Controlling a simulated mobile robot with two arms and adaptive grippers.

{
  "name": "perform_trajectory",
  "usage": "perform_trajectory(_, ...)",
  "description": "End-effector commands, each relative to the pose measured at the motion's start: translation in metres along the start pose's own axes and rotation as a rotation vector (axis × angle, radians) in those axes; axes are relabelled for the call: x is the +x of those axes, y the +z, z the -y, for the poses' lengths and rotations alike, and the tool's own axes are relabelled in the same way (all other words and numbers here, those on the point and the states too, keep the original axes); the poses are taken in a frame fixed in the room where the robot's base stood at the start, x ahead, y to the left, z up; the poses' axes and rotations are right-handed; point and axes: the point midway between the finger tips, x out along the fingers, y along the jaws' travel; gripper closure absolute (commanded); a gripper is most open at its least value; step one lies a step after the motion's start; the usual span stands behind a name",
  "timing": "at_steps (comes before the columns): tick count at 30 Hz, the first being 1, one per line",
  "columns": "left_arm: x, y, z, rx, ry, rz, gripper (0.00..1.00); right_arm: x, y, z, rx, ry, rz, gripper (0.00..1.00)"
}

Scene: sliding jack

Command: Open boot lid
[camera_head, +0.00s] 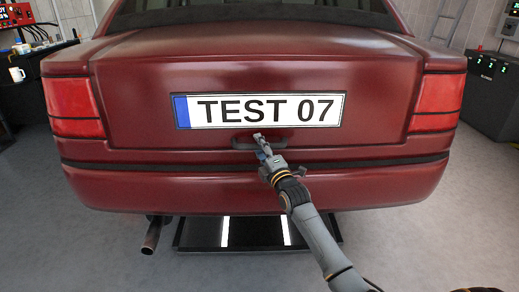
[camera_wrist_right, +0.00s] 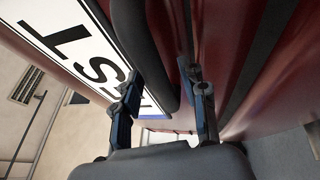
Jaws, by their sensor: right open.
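The dark red boot lid (camera_head: 130,85) of the car is shut and faces me in the head view. A dark bar handle (camera_head: 242,143) sits on it just below the number plate "TEST 07" (camera_head: 260,110). My right gripper (camera_head: 262,141) is at the handle, overlapping its middle. In the right wrist view the open gripper (camera_wrist_right: 165,85) has one finger on each side of the dark curved handle (camera_wrist_right: 150,60). I cannot tell whether the fingers touch it. The plate also shows there (camera_wrist_right: 75,35). My left gripper is not in view.
The bumper (camera_head: 170,190) runs below the lid, with an exhaust pipe (camera_head: 152,235) under its left. A workbench with a white mug (camera_head: 17,75) stands at the left, and a dark cabinet (camera_head: 492,95) at the right. The floor in front is clear.

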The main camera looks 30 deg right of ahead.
Motion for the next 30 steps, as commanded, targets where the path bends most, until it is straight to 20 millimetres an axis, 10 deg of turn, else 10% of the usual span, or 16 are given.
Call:
perform_trajectory(10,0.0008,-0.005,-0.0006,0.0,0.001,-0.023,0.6,0.0036,0.0,0.0003,0.0,-0.001,0.0,0.57)
perform_trajectory(17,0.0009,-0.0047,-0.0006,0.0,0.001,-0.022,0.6,0.0035,0.0,0.0002,0.0,-0.001,0.0,1.0)
perform_trajectory(30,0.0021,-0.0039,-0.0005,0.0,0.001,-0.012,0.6,0.0043,0.0002,-0.0047,0.002,-0.005,-0.001,1.0)
